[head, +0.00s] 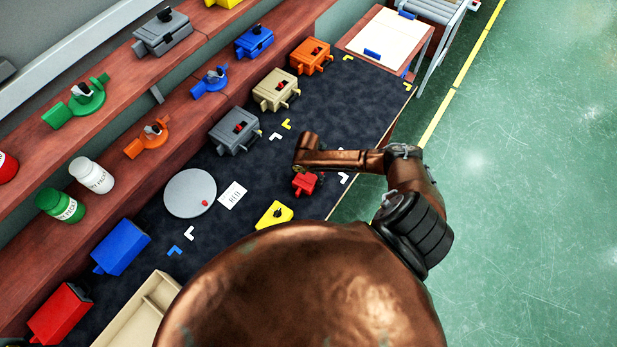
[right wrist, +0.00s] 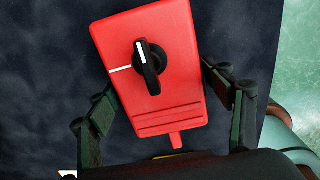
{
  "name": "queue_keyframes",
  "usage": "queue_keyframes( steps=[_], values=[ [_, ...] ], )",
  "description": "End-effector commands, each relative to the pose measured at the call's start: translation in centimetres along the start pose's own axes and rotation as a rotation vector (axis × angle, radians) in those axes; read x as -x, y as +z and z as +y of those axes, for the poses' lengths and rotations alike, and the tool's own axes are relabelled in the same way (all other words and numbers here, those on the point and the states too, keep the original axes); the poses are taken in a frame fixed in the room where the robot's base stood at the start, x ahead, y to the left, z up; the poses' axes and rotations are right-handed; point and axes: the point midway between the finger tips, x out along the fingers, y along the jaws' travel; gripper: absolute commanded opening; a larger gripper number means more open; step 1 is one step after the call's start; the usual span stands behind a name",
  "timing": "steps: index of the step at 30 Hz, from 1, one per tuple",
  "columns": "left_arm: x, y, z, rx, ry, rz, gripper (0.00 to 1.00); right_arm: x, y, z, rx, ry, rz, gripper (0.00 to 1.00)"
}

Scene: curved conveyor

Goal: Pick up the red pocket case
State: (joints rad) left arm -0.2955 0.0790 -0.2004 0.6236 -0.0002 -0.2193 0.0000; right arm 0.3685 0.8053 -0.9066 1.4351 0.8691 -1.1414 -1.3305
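The red pocket case (head: 304,184) lies on the dark mat (head: 345,100), below the end of my copper right arm in the head view. In the right wrist view the red case (right wrist: 175,95) fills the middle, with a black knob and a white line on top and a small tab at its lower end. My right gripper (right wrist: 157,78) has its dark fingers spread, one on each side of the case, with tips near its side edges. Whether they touch it I cannot tell. The right gripper is largely hidden in the head view. My left gripper does not show.
A yellow case (head: 270,216) lies near the red one. A round grey plate (head: 190,192) and a white card (head: 232,195) lie to the left. Grey (head: 233,132), beige (head: 275,90) and orange (head: 311,56) boxes line the shelf side. Green floor is clear at right.

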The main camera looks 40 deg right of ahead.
Motion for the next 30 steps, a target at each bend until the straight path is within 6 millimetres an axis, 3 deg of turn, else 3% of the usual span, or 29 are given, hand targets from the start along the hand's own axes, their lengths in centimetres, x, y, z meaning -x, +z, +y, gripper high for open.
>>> queue_keyframes(
  steps=[6, 15, 25, 30],
  values=[
    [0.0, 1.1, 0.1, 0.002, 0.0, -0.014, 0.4, 0.0, 0.0, 0.0, 0.0, 0.0, 0.0, 0.57],
    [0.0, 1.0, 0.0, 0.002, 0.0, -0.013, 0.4, 0.0, 0.0, 0.0, 0.0, 0.001, -0.001, 0.37],
    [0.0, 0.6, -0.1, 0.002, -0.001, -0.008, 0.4, 0.4, 0.1, 0.1, -0.001, 0.001, -0.001, 0.37],
    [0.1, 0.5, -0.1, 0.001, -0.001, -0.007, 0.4, 2.2, 0.1, 0.1, 0.0, 0.002, -0.001, 0.37]
  ],
)
